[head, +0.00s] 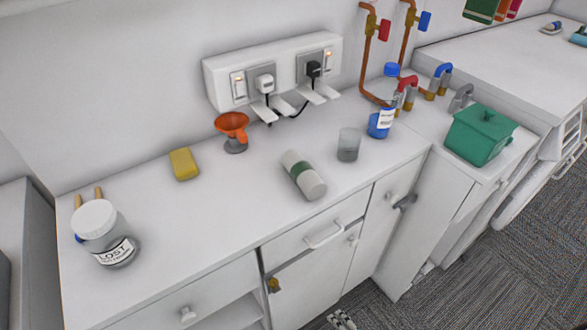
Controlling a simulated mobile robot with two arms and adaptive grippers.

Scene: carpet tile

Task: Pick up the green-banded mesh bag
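A pale, rounded roll with a green band around its middle (303,175) lies on its side on the white counter. It is the only green-banded thing I see and matches the bag, though its mesh texture is too small to make out. Nothing touches it. A small grey-and-black piece at the bottom edge looks like the tip of my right gripper (342,320), low in front of the cabinets and well apart from the roll. Its fingers are too cut off to read. My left gripper is not in view.
A green lidded pot (480,134) stands right. Counter in front of the roll is clear.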

